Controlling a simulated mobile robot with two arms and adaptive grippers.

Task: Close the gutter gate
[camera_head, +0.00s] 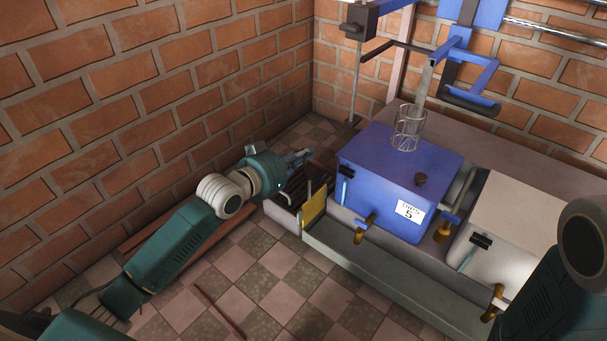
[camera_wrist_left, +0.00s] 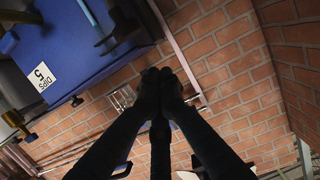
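A yellow plate (camera_head: 314,206), which looks like the gutter gate, stands upright at the left end of the long grey gutter (camera_head: 370,277). A thin upright handle or post shows beside it. My left gripper (camera_head: 304,156) is behind and above the plate, left of the blue box, and looks apart from the plate. In the left wrist view the dark fingers (camera_wrist_left: 160,82) meet at their tips with nothing seen between them. The plate is not clearly visible in that view. My right gripper is out of view; only part of my right arm shows at the right edge.
A blue box (camera_head: 385,185) labelled 5, with brass taps, stands behind the gutter; it also shows in the left wrist view (camera_wrist_left: 75,45). A dark slatted grate (camera_head: 288,194) lies left of the plate. Brick walls close in behind and left. The checkered floor (camera_head: 270,285) in front is mostly clear.

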